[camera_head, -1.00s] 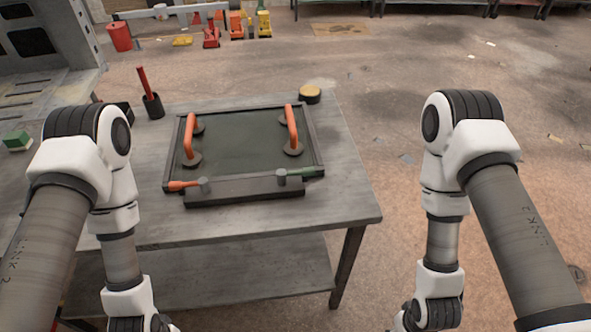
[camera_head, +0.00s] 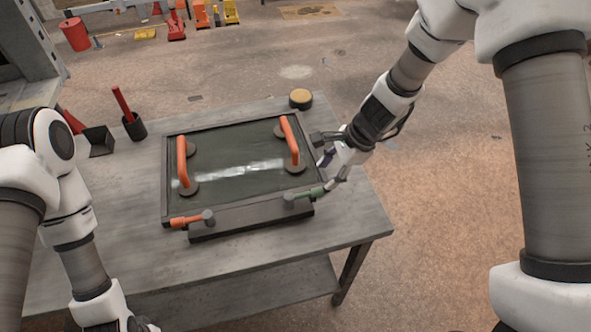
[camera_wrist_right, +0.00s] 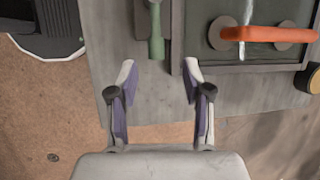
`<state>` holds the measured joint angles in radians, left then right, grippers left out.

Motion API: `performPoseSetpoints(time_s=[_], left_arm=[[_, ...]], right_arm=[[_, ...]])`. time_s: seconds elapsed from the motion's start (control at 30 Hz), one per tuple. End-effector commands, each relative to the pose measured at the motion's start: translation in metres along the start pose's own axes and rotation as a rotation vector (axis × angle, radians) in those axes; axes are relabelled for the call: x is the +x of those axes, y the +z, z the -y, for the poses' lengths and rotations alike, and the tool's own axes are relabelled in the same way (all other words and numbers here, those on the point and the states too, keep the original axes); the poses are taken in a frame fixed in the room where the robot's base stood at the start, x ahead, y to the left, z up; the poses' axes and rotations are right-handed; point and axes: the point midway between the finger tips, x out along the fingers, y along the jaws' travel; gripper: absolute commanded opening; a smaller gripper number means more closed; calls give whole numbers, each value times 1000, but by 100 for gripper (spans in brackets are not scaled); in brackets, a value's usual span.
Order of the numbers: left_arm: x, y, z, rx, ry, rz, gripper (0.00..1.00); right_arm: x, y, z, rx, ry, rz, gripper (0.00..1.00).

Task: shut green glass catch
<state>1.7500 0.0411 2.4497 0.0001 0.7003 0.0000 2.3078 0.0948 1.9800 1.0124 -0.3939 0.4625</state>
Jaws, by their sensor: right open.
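The green catch (camera_head: 309,193) is a short handle on a grey pivot at the front right of the framed glass panel (camera_head: 235,150). It points outward to the right, past the frame corner. My right gripper (camera_head: 329,170) is over the table's right side, close to the handle's tip. In the right wrist view the green handle (camera_wrist_right: 156,38) lies just ahead of the gap between my open fingers (camera_wrist_right: 160,72), with nothing between them. I cannot tell contact. An orange catch (camera_head: 188,220) sits at the front left, pointing left. My left gripper is out of frame.
Two orange handles (camera_head: 183,162) stand up from the glass. A yellow-topped round object (camera_head: 300,97) is at the table's back edge. A dark cup with a red stick (camera_head: 134,127) stands back left. The grey table's (camera_head: 350,222) front right is clear.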

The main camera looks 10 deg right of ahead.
Motion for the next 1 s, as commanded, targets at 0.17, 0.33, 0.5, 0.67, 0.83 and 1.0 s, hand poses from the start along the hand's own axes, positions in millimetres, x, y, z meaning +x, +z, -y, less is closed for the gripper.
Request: performPoseSetpoints(time_s=[0.17,0.33,0.5,0.67,0.83,1.0], left_arm=[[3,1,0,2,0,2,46],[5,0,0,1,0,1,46],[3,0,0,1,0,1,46],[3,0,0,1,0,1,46],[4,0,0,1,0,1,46],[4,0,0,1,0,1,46]], right_arm=[[17,3,2,17,-3,14,50],[51,3,2,14,-2,13,50],[72,4,2,13,-4,13,50],[77,4,3,12,-5,12,50],[76,4,2,12,-4,12,28],[76,4,2,12,-4,12,0]])
